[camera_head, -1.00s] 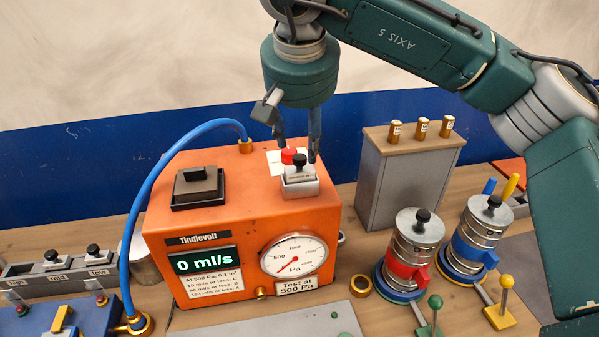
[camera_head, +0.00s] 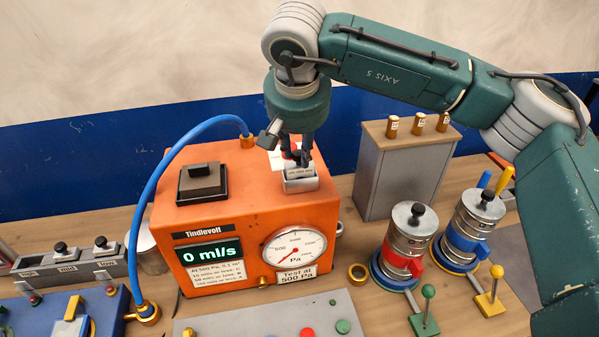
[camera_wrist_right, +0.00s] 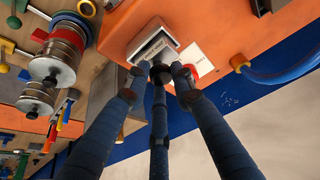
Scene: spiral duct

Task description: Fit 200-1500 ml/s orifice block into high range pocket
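The orifice block (camera_head: 300,171) is a small pale block with a printed label and a dark knob. It sits in a light metal socket (camera_head: 301,185) on top of the orange tester (camera_head: 240,215). My right gripper (camera_head: 299,160) points down from above with its fingers drawn in around the knob, which they mostly hide. In the right wrist view the fingertips (camera_wrist_right: 160,75) meet closely around the knob, and the block (camera_wrist_right: 152,47) is inside the socket rim. I cannot tell how deep the block sits. My left gripper is not in view.
A red button (camera_wrist_right: 205,68) is close beside the socket. A grey rack (camera_head: 80,262) at left has labelled pockets; two hold black-knobbed blocks, and the leftmost looks empty. A blue hose (camera_head: 160,190) arches over the tester's left side. A grey box (camera_head: 400,175) and metal canisters (camera_head: 405,245) stand right.

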